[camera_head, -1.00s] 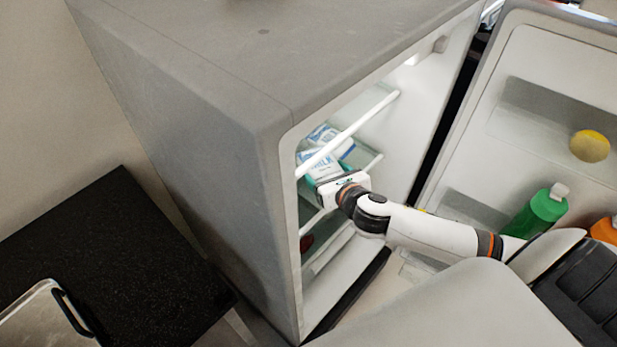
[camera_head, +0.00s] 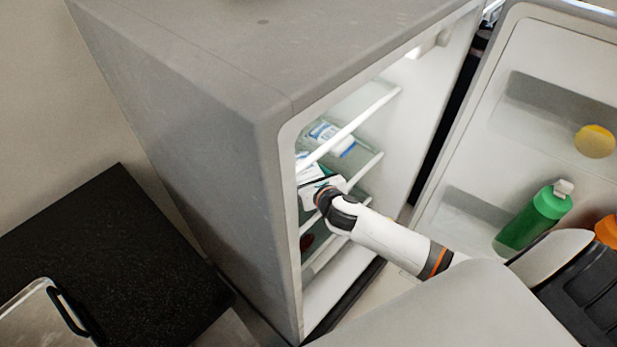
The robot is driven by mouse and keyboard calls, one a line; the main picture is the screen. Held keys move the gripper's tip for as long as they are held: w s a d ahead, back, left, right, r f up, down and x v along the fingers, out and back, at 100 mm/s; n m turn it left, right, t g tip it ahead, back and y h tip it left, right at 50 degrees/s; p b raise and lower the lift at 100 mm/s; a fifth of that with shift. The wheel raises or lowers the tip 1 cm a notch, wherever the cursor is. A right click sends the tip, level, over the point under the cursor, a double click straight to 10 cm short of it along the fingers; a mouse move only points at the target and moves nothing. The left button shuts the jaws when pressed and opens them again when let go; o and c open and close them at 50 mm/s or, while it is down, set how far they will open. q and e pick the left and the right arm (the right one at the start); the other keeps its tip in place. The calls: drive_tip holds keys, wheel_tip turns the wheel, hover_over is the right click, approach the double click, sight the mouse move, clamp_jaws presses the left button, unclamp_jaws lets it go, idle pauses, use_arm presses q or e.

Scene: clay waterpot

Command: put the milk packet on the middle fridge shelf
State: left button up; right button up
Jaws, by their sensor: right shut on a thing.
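The fridge (camera_head: 190,130) stands open, with several pale-edged shelves. The front edge of the middle shelf (camera_head: 371,167) runs below the top shelf edge (camera_head: 378,103). My right gripper (camera_head: 313,181) reaches inside between these two edges and is shut on the milk packet (camera_head: 306,164). The white packet shows only in part, near the left wall, behind the top shelf's bar and my gripper. I cannot tell whether it touches the middle shelf. Another white and blue packet (camera_head: 327,136) shows farther back, partly behind the bar. My left gripper is out of view.
The fridge door (camera_head: 545,60) is open at the right, with a green bottle (camera_head: 533,219), an orange bottle (camera_head: 607,231) and a yellow round thing (camera_head: 595,141). A dark reddish item (camera_head: 307,241) sits low inside. A black counter (camera_head: 100,235) with a metal tray (camera_head: 35,318) lies left.

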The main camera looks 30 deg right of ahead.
drive_tip(key=o, duration=1.2)
drive_tip(key=shift+c, duration=0.2)
drive_tip(key=p+v, duration=0.1)
drive_tip(key=v, duration=1.1)
drive_tip(key=shift+r, duration=0.1)
